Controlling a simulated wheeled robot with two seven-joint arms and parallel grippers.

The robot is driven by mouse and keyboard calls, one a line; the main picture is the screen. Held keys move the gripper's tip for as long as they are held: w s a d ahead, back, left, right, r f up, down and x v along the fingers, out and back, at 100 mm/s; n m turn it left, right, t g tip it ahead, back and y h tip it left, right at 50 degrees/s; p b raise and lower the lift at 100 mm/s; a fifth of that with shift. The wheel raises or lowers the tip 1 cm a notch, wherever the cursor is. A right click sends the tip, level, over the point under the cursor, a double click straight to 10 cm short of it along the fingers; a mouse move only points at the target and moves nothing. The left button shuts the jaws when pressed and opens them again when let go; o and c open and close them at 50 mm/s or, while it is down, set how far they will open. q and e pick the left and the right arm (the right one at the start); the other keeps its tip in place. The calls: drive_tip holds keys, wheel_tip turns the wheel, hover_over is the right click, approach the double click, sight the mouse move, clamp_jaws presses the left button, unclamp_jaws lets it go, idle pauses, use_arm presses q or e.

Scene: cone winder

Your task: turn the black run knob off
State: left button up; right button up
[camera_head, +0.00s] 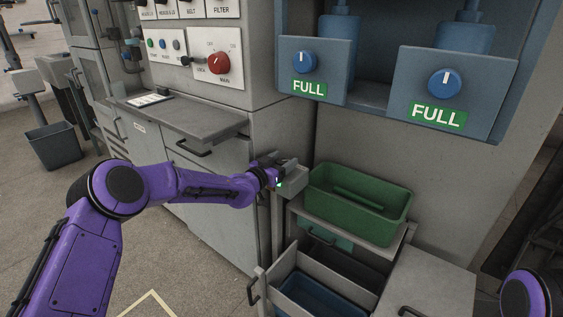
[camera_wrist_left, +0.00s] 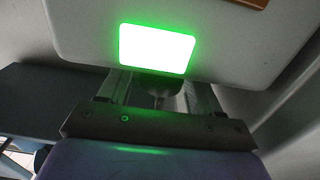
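The black run knob (camera_head: 186,61) appears to be the black handle on the light control panel at upper left, beside the large red main knob (camera_head: 218,63). Its exact setting is too small to read. My left gripper (camera_head: 287,176) is well below and to the right of that panel, by the cabinet corner and the green bin. It is apart from the knob. In the left wrist view, a bright green light and grey metal parts show, with no knob visible; the fingertips are not clear. My right gripper is out of view; only a purple arm part shows at lower right.
A grey shelf (camera_head: 183,121) juts out below the panel. A green bin (camera_head: 356,207) stands right of my left gripper, above an open drawer (camera_head: 325,283). Two blue knobs (camera_head: 304,62) (camera_head: 444,83) marked FULL sit on blue boxes at upper right.

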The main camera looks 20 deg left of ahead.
use_arm(q)
drive_tip(key=c, duration=0.8)
drive_tip(key=shift+o, duration=0.2)
